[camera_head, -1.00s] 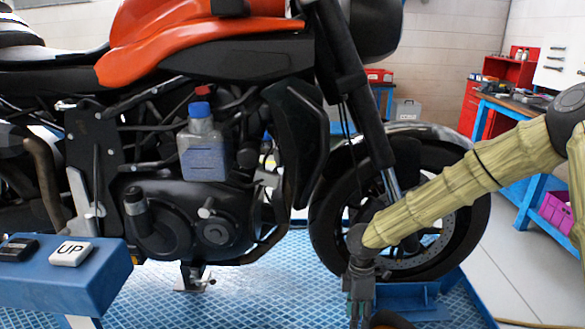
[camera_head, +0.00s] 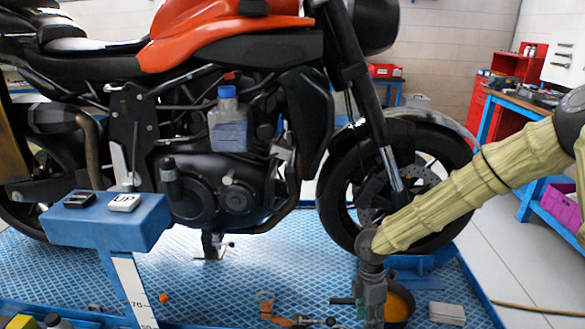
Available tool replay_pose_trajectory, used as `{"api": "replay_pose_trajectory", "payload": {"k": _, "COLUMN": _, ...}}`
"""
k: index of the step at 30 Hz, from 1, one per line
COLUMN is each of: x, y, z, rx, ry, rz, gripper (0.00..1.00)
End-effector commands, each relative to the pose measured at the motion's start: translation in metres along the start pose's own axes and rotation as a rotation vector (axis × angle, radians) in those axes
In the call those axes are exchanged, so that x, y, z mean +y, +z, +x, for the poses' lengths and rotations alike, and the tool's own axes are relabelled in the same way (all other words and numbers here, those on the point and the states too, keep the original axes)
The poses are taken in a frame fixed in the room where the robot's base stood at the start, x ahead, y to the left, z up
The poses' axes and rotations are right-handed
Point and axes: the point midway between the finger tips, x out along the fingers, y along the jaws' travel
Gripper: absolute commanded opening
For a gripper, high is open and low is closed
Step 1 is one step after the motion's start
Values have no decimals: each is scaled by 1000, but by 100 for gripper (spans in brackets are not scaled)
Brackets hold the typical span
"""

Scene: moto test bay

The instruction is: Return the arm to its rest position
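My arm comes in from the right edge in a pale yellow sleeve and slopes down to the left. My gripper (camera_head: 370,312) hangs at its end, pointing down near the bottom edge, in front of the motorcycle's front wheel (camera_head: 420,150). Its fingertips are small and partly lost against the items behind and the frame's edge, so I cannot tell whether it is open or shut. I see nothing clearly held. The orange and black motorcycle (camera_head: 225,42) stands on a blue lift platform (camera_head: 230,270). A blue-capped bottle (camera_head: 228,125) shows at its engine.
A blue control post (camera_head: 105,225) with an UP button stands at left. Near my gripper are a round orange-yellow item (camera_head: 398,303), a small pale box (camera_head: 447,313) and tools (camera_head: 300,320) at the bottom. A blue workbench (camera_head: 525,110) stands at right, with floor between.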

Motion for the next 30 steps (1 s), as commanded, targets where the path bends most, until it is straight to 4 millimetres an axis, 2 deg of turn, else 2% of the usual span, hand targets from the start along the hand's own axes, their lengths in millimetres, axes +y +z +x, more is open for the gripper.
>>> {"api": "replay_pose_trajectory", "payload": {"k": 8, "x": -17, "y": 15, "z": 29, "rx": -109, "ry": -6, "rz": -325, "gripper": 40}}
{"api": "replay_pose_trajectory", "payload": {"k": 14, "x": -34, "y": 29, "z": 58, "rx": -216, "ry": -35, "rz": -712, "gripper": 40}}
{"api": "replay_pose_trajectory", "payload": {"k": 22, "x": -70, "y": 46, "z": 105, "rx": -376, "ry": -144, "rz": -1522, "gripper": 40}}
{"api": "replay_pose_trajectory", "payload": {"k": 30, "x": -113, "y": 41, "z": 141, "rx": -456, "ry": -284, "rz": -2368, "gripper": 40}}
